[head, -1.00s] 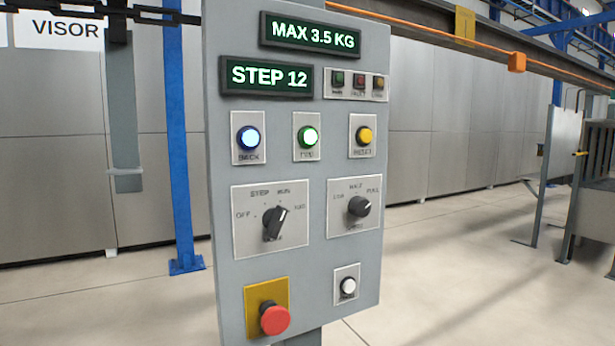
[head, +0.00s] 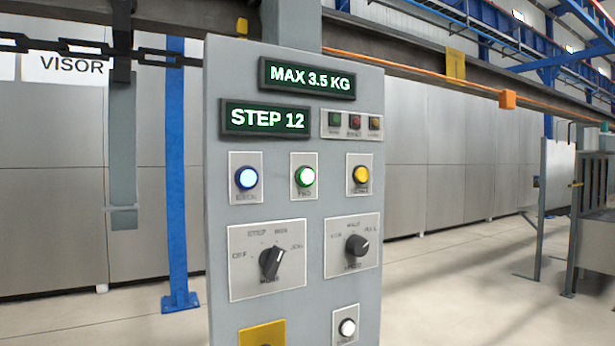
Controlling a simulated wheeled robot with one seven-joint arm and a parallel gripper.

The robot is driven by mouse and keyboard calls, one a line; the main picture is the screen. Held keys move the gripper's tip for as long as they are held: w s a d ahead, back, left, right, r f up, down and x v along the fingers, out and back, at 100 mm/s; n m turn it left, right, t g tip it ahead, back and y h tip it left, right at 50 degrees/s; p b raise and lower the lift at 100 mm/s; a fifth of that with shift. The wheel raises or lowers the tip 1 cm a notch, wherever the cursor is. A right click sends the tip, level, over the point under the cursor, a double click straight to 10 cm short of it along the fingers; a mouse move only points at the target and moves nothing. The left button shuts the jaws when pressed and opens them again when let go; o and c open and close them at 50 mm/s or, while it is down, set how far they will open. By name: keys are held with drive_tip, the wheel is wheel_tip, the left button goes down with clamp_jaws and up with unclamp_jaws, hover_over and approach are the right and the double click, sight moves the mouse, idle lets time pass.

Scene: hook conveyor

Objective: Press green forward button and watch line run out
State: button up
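The grey control panel (head: 300,219) stands upright in the middle of the head view. Its green forward button (head: 304,176), labelled FWD, is lit and sits between the lit blue back button (head: 247,177) and the yellow button (head: 360,175). The step display (head: 267,119) reads STEP 12. The mode knob (head: 271,263) and a second knob (head: 357,246) sit below the buttons. The line's dark chain (head: 165,57) runs at upper left, with a grey hanging bar (head: 122,150) on it. My gripper is not in view.
An upper display (head: 306,79) reads MAX 3.5 KG. A red stop button's yellow plate (head: 262,334) is cut off at the bottom. A blue post (head: 177,180) stands left of the panel. A grey metal frame (head: 556,190) stands at right. Open floor shows between panel and frame.

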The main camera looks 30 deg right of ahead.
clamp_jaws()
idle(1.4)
